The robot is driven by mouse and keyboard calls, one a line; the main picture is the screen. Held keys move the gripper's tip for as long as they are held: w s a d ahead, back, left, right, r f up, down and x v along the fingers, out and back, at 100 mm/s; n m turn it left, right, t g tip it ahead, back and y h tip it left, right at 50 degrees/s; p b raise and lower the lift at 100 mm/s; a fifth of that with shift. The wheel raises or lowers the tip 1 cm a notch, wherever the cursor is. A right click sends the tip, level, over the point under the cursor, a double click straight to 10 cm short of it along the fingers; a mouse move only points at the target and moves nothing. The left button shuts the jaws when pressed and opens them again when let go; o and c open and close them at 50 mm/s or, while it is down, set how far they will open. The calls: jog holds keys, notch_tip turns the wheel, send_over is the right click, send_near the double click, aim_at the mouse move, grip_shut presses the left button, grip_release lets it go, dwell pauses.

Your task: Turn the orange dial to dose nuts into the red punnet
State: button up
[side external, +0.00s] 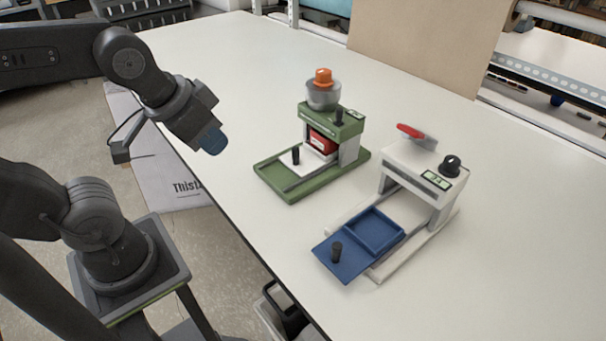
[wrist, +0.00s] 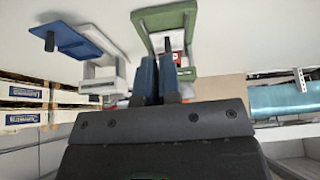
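The orange dial (side external: 323,77) sits on top of a clear hopper (side external: 323,97) on the green dispenser (side external: 334,121). The red punnet (side external: 321,143) stands under the dispenser's head, on a white slide (side external: 308,163) with a black knob. Its contents cannot be seen. My gripper (side external: 212,143) hangs in the air left of the green dispenser, clear of everything, with its blue fingertips pointing down and right. In the wrist view, the blue fingers (wrist: 158,76) are side by side, close together, with nothing visible between them. The green dispenser (wrist: 197,42) appears upside down, partly behind the fingers.
A white station (side external: 425,172) with a red lever (side external: 410,131), a black knob (side external: 451,164) and a blue tray slide (side external: 345,259) stands to the right, its blue tray compartment empty. The white table (side external: 240,75) is clear around both stations. A cardboard panel (side external: 425,40) stands at the back.

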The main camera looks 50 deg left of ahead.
jog(key=shift+o, duration=1.4)
jog(key=shift+w+r, duration=0.1)
jog(key=shift+r, duration=0.1)
jog(key=o, duration=0.7)
jog(key=w+r+n, duration=0.1)
jog(key=w+r, duration=0.4)
jog(key=w+r+n+g+y, duration=0.1)
jog(key=w+r+n, duration=0.1)
jog(key=w+r, duration=0.3)
jog(key=shift+a, duration=0.1)
jog(key=n+g+y, duration=0.1)
jog(key=n+y, duration=0.1)
jog(key=n, duration=0.2)
send_near(324, 71)
notch_tip(324, 71, up, 4)
jog(key=s, duration=0.1)
jog(key=shift+n, duration=0.3)
jog(key=x, duration=1.3)
jog(key=shift+d+f, duration=0.3)
jog(key=shift+d, duration=0.05)
jog(key=shift+c, duration=0.3)
jog(key=c, duration=0.9)
